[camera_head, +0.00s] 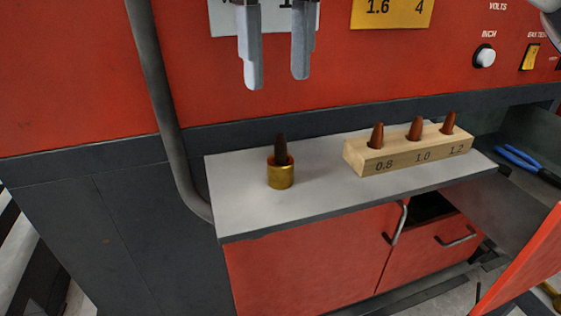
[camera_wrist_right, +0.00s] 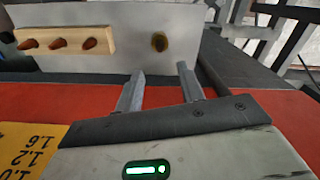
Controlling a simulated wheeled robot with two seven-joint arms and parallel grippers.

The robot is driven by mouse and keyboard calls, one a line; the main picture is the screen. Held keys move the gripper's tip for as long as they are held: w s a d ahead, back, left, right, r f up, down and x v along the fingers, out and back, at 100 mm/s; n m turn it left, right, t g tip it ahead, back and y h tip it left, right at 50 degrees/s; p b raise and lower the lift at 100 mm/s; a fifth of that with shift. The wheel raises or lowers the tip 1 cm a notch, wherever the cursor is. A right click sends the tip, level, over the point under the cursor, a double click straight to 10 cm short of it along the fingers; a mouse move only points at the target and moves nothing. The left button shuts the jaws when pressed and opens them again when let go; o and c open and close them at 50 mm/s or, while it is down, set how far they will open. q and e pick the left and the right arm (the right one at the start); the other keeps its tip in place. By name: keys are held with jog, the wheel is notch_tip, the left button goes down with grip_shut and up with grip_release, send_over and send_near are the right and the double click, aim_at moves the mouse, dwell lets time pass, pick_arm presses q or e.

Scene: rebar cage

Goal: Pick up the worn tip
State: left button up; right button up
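The worn tip (camera_head: 281,149) is dark and stands upright in a copper-coloured and brass holder (camera_head: 281,177) on the grey shelf (camera_head: 240,205). In the right wrist view the dark tip and its brass holder (camera_wrist_right: 160,42) show from above, beyond the fingertips. My right gripper (camera_head: 276,80) is open and empty, its fingers pointing down, above the worn tip and apart from it. Its two fingers also show in the right wrist view (camera_wrist_right: 160,72). My left gripper is in neither view.
A wooden block (camera_head: 373,165) marked 0.8, 1.0 and 1.2 holds three copper tips to the right on the shelf. A red machine front (camera_head: 120,100) rises behind. Blue-handled pliers (camera_head: 520,157) lie at far right.

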aim_at(281, 135)
notch_tip(281, 135, down, 3)
jog(key=shift+f, duration=0.2)
jog(key=shift+s+d+f, duration=0.1)
jog(key=shift+s+f, duration=0.05)
jog(key=shift+f, duration=1.15)
jog(key=shift+s+d+f, duration=0.1)
jog(key=shift+s+f, duration=0.05)
jog(key=shift+f, duration=1.15)
grip_shut()
